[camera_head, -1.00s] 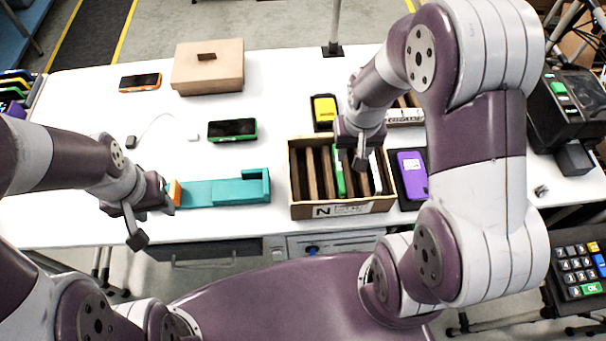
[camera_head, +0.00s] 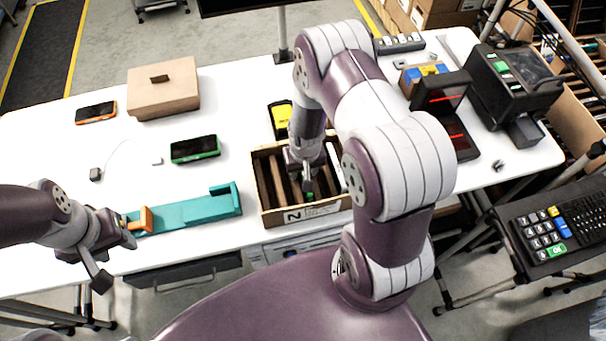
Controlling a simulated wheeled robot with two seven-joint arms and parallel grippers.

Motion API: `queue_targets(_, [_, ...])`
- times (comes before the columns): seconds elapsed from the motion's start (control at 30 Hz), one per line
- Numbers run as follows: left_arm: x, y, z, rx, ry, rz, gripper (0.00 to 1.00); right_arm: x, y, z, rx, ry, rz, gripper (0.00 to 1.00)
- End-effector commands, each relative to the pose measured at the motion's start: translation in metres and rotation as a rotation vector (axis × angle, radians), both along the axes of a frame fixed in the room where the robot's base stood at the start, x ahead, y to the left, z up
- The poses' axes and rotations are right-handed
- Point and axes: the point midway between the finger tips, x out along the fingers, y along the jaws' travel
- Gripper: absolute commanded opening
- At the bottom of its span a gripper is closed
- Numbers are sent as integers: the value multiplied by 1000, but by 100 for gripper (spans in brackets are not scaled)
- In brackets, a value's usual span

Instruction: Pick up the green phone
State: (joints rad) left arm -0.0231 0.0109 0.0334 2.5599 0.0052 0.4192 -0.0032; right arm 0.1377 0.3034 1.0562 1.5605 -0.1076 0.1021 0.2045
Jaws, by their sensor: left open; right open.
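A phone in a green case (camera_head: 195,149) lies flat, dark screen up, on the white table. A slatted carton (camera_head: 267,212) stands to its right; a small green piece (camera_head: 309,196) shows inside, mostly hidden by my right gripper. My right gripper (camera_head: 306,180) points down into the carton, open, directly over that green piece; I cannot tell whether it touches it.
A teal holder (camera_head: 190,212) with an orange piece (camera_head: 146,219) lies left of the carton. An orange-edged phone (camera_head: 96,112), a cardboard box (camera_head: 162,92) and a yellow device (camera_head: 281,118) are behind. A card terminal (camera_head: 515,80) stands right.

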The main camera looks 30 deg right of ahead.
Motion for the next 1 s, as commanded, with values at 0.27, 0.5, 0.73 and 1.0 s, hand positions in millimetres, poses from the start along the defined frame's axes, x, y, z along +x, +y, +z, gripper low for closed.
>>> queue_targets(0.27, [0,0,0,0,0,0,45,0,0,0,0,-1,0,0])
queue_targets(0.5, [0,0,0,0,0,0,45,1,0,1,0,-1,0,0])
queue_targets(0.73, [0,0,-5,0,0,0,45,2,0,31,-1,-8,0,0])
queue_targets(1.0, [0,0,-16,0,0,0,45,2,-1,89,-2,-5,-4,0])
